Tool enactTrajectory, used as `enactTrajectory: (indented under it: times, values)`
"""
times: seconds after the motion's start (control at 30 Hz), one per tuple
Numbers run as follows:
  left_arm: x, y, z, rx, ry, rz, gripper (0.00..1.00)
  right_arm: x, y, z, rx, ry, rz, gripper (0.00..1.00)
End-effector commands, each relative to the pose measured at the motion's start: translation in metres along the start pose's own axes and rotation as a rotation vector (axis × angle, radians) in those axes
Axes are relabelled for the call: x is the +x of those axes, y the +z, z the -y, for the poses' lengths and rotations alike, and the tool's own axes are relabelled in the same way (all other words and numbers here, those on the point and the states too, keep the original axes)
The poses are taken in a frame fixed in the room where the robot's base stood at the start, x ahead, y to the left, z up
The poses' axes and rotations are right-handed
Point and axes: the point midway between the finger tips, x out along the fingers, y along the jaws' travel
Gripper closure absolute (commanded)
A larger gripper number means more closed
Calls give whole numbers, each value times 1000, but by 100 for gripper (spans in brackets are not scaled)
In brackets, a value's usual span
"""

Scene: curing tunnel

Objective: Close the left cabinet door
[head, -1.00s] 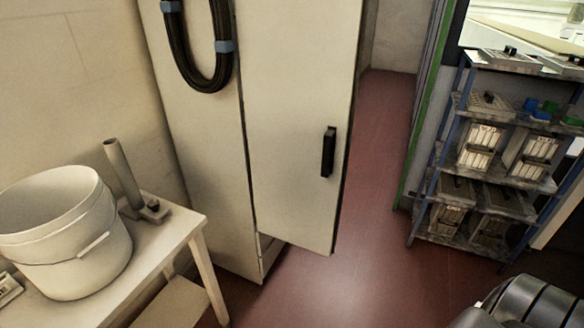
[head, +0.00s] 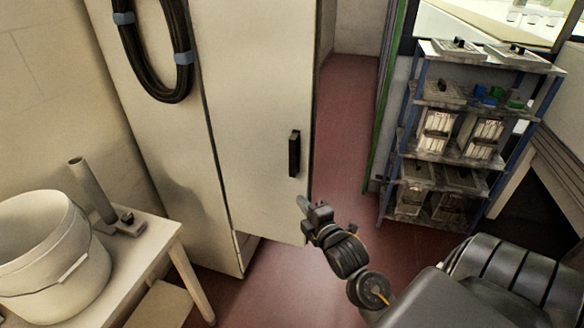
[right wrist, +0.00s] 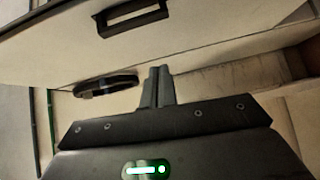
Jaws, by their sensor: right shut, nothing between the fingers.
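The left cabinet door (head: 255,110) is a pale panel in the head view. It stands ajar, with the cabinet's base showing beneath its lower left corner. Its black handle (head: 294,153) is near the right edge, and it also shows at the top of the right wrist view (right wrist: 135,16). My right gripper (head: 304,205) is shut and empty, below the handle by the door's lower right edge. I cannot tell whether it touches the door. Its closed fingers (right wrist: 158,87) point toward the cabinet in the right wrist view. My left gripper is out of view.
A black hose coil (head: 182,60) hangs on the cabinet's left panel. A table (head: 150,250) with a white bucket (head: 45,250) stands at the left. A loaded shelf rack (head: 395,165) stands at the right. Red floor (head: 340,140) is clear between cabinet and rack.

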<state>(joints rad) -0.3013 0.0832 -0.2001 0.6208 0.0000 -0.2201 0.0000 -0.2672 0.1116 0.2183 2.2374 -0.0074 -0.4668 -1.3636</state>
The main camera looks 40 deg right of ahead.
Motion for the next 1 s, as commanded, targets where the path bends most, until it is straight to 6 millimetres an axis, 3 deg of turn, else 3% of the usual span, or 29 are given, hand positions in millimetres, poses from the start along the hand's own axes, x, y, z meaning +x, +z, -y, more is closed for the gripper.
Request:
enactTrajectory:
  times: [0.03,0.1,0.37,0.87,1.0]
  values:
    - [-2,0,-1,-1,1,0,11,-3,0,-13,-20,22,1,100]
    - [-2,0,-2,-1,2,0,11,-5,1,-21,-38,37,3,100]
    - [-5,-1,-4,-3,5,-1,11,4,1,-25,-43,43,3,100]
    - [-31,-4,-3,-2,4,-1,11,98,1,-31,-40,42,3,100]
    - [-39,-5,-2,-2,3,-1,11,111,17,-31,-42,40,4,100]
